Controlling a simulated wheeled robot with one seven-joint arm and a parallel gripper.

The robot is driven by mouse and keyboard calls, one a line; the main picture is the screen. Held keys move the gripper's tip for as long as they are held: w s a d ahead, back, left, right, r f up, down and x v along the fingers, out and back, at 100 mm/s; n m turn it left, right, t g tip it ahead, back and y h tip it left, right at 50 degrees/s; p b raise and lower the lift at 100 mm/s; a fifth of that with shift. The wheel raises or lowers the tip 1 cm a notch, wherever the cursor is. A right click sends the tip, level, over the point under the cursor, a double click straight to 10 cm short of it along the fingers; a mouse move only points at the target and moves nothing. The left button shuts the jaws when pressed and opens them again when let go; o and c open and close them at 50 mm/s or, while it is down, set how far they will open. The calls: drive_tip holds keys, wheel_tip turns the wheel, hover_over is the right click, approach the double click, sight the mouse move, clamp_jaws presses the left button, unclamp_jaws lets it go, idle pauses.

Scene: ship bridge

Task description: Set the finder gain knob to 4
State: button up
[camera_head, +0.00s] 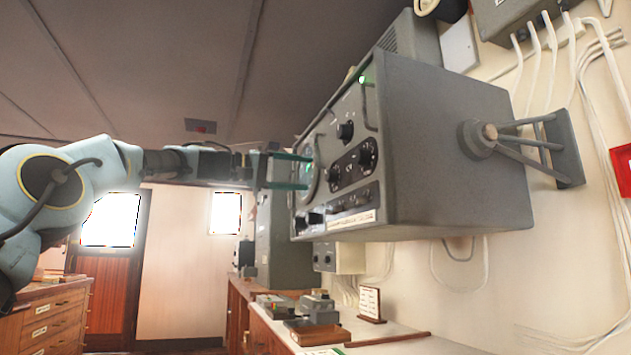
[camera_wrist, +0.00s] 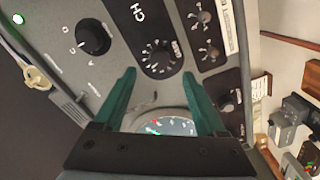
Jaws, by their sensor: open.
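A grey instrument box (camera_head: 440,145) is mounted on the wall, its face full of black knobs. A numbered black knob (camera_wrist: 158,57) sits beside large "CH" lettering in the wrist view. A larger lettered knob (camera_wrist: 93,38) is left of it, and smaller knobs (camera_wrist: 208,52) are to its right. I cannot read which one is the finder gain knob, nor its setting. My gripper (camera_head: 308,172) is open before the round dial (camera_wrist: 172,126). In the wrist view its green fingers (camera_wrist: 159,74) point toward the numbered knob, with nothing seen held.
A handle bar (camera_head: 368,103) stands out from the panel's edge. A green lamp (camera_wrist: 18,19) glows at the panel's corner. A wall bracket (camera_head: 560,145) carries the box. Below is a counter (camera_head: 400,345) with small devices (camera_head: 318,308). Open room lies left of the panel.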

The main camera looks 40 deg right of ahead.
drive_tip(key=v, duration=0.5)
drive_tip(key=shift+b, duration=0.4)
drive_tip(key=w+a+f+n+t+y, duration=0.1)
drive_tip(key=w+f+n+t+y, duration=0.15)
drive_tip(key=f, duration=0.85)
drive_tip(key=w+a+f+n+t+y, duration=0.2)
drive_tip(key=w+f+t+y, duration=0.15)
drive_tip(key=f, duration=0.85)
drive_tip(key=w+a+f+n+t+y, duration=0.1)
drive_tip(key=a+f+y, duration=0.1)
drive_tip(key=a+f, duration=0.65)
drive_tip(key=w+a+f+n+t+y, duration=0.1)
drive_tip(key=w+a+f+y, duration=0.1)
drive_tip(key=a+f, duration=0.7)
drive_tip(key=s+a+f+n+y, duration=0.1)
drive_tip(key=s+a+f+y, duration=0.1)
drive_tip(key=s+a+f, duration=0.55)
drive_tip(key=s+a+f+n+y, duration=0.15)
drive_tip(key=a+f, duration=0.25)
drive_tip(key=a, duration=0.7)
drive_tip(key=s+a+f+y, duration=0.3)
drive_tip(key=s+a+f, duration=0.3)
drive_tip(key=a, duration=0.3)
wheel_tip(320, 180, up, 17)
drive_tip(key=p, duration=1.7)
drive_tip(key=shift+s+a+p, duration=0.3)
drive_tip(key=shift+a+p, duration=0.1)
